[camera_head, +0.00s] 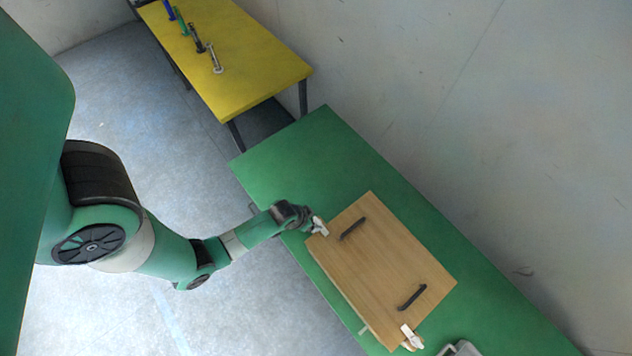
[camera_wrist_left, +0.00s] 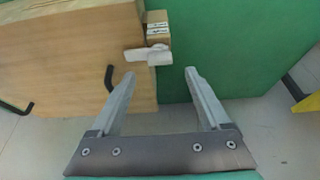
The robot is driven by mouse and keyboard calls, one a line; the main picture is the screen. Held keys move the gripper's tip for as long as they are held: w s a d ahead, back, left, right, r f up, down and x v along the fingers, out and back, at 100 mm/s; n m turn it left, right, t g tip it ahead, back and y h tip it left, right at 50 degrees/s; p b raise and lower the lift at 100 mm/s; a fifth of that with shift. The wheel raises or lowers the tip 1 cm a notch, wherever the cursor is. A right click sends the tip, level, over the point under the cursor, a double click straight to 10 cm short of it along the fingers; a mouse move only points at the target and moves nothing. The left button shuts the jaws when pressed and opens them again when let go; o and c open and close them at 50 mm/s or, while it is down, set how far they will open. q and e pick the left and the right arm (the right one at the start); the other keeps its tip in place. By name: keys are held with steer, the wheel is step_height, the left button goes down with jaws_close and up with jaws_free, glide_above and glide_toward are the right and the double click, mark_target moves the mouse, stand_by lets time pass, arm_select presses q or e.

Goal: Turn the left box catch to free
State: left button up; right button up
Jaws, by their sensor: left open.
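A wooden box (camera_head: 385,265) with a flat lid lies on the green table. The left catch, white, sits at the box's upper-left corner (camera_head: 320,228). In the left wrist view the white catch (camera_wrist_left: 148,54) lies across the box edge beside a small wooden block (camera_wrist_left: 158,22). A second white catch (camera_head: 411,336) is at the box's lower end. My left gripper (camera_head: 312,222) is right at the left catch. In the wrist view its fingers (camera_wrist_left: 160,76) are apart and empty, with the catch just beyond the tips. My right gripper cannot be made out.
Two black handles (camera_head: 353,229) (camera_head: 412,297) stand up from the lid. A grey object (camera_head: 459,348) is cut off at the bottom edge. The green table (camera_head: 300,155) is clear beyond the box. A yellow table (camera_head: 250,65) holds several small coloured items in a row.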

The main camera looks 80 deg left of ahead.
mark_target(317, 220)
arm_select(q)
steer(key=b+x, duration=0.1)
steer(key=x, duration=0.4)
steer(key=shift+w+f+b, duration=0.15)
steer(key=shift+f+b, duration=0.1)
steer(key=shift+b, duration=0.05)
arm_select(e)
step_height(317, 220, down, 3)
steer(key=shift+r, duration=0.1)
arm_select(q)
jaws_close()
